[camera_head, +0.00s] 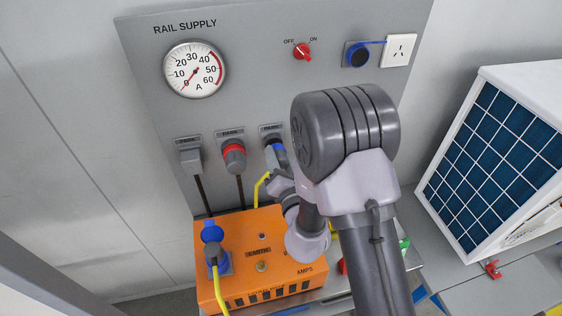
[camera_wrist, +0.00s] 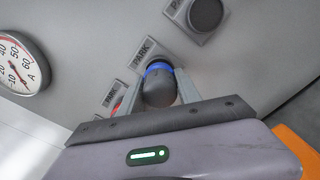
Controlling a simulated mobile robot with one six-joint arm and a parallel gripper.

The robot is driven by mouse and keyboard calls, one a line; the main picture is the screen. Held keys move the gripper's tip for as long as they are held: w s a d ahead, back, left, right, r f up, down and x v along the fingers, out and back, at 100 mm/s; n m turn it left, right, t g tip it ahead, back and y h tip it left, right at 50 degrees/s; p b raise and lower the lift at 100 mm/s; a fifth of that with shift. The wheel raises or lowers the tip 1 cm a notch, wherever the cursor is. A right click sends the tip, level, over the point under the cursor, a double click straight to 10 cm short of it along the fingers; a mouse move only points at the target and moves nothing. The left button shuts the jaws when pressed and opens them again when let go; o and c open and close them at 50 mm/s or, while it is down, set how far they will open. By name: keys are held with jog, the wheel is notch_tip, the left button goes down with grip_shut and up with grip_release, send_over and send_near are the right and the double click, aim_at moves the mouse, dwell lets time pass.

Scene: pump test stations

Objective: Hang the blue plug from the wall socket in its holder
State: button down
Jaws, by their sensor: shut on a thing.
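The blue plug (camera_head: 278,148), a dark body with a blue ring, is at the third PARK position on the grey panel. It also shows in the wrist view (camera_wrist: 159,88), end-on between the jaws of my gripper (camera_wrist: 158,92), which are shut on it. In the head view my gripper (camera_head: 279,178) is partly hidden behind my arm. The plug's front lies against or in the holder under its PARK label (camera_wrist: 143,52); how deep it sits is hidden. The wall socket (camera_head: 357,55), blue-framed with a dark round face, is at the upper right with no plug in it.
A grey holder (camera_head: 190,158) and a red-ringed plug (camera_head: 234,155) are to the left. Another dark round holder (camera_wrist: 205,14) is beside the plug. A yellow cable (camera_head: 259,188) hangs near my gripper. An orange box (camera_head: 225,285) stands below.

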jog(key=shift+w+a, duration=0.2)
jog(key=shift+w, duration=0.3)
jog(key=shift+w+a+p, duration=0.15)
jog(key=shift+w+p, duration=0.35)
jog(key=shift+p, duration=0.25)
dwell(2.0)
jog(key=c, duration=0.7)
grip_release()
jog(key=shift+c, duration=0.2)
